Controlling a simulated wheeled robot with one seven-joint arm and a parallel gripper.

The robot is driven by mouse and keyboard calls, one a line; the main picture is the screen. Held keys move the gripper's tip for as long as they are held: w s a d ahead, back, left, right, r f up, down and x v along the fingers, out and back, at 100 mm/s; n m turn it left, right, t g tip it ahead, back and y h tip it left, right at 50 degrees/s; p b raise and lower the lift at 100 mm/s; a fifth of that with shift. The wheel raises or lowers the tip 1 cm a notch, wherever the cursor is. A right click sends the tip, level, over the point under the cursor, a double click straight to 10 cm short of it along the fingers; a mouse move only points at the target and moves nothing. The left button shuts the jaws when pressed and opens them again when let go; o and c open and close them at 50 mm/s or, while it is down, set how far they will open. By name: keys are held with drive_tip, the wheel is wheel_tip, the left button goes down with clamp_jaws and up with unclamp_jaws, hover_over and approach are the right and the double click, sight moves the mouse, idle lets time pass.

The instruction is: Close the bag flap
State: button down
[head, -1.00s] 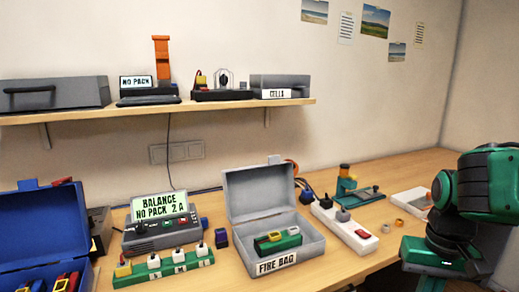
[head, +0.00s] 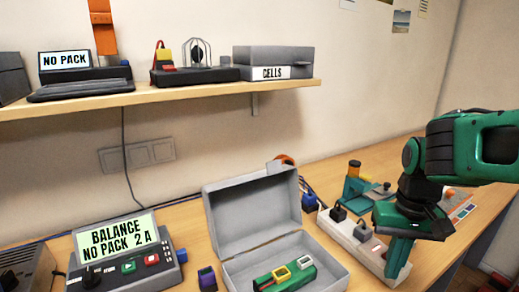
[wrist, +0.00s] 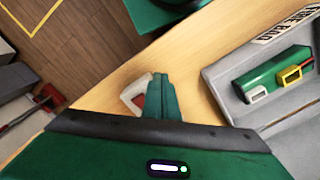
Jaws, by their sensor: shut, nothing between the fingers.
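The grey fire bag (head: 337,277) is a box-like case on the bench, and its flap (head: 252,213) stands open, tilted up at the back. A green pack (head: 285,278) with a yellow and a white connector lies inside. The bag also shows at the right of the wrist view (wrist: 216,78), with its label (wrist: 287,24) and the pack (wrist: 270,75). My gripper (head: 397,272) points down to the right of the bag, apart from it. Its green fingers are together and empty in the wrist view (wrist: 162,92). The bag's front is cut off in the head view.
A white power strip (head: 343,232) lies right of the bag, close to my gripper, which hides part of it. The balance charger (head: 125,255) and a small dark-blue block (head: 207,278) are on the left. A shelf (head: 200,98) hangs above. A green stand (head: 358,185) is behind.

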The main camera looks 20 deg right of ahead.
drive_tip(key=w+a+r+n, duration=0.2)
drive_tip(key=w+a+r, duration=0.2)
drive_tip(key=w+r, duration=0.3)
drive_tip(key=w+a+r+n, duration=0.2)
drive_tip(key=w+a+r, duration=0.2)
drive_tip(key=w+r, duration=0.3)
drive_tip(key=w+a+r+n, duration=0.2)
drive_tip(key=w+a+r, duration=0.2)
drive_tip(key=w+r, duration=0.3)
drive_tip(key=shift+w+a+r+t, duration=0.15)
drive_tip(key=shift+w+a+t, duration=0.05)
drive_tip(key=shift+w, duration=0.7)
drive_tip(key=shift+w+a+r+t, duration=0.15)
drive_tip(key=shift+w+a+t, duration=0.05)
drive_tip(key=shift+w, duration=0.7)
drive_tip(key=w+a+r+n, duration=0.3)
drive_tip(key=w+a+r, duration=0.2)
drive_tip(key=a, duration=0.3)
hover_over(264, 172)
drive_tip(key=w, duration=0.1)
wheel_tip(264, 172, down, 9)
drive_tip(key=shift+r, duration=0.15)
drive_tip(key=shift+s+d+r, duration=0.15)
drive_tip(key=shift+s+d, duration=0.05)
drive_tip(key=shift+s, duration=0.35)
drive_tip(key=shift+a, duration=0.1)
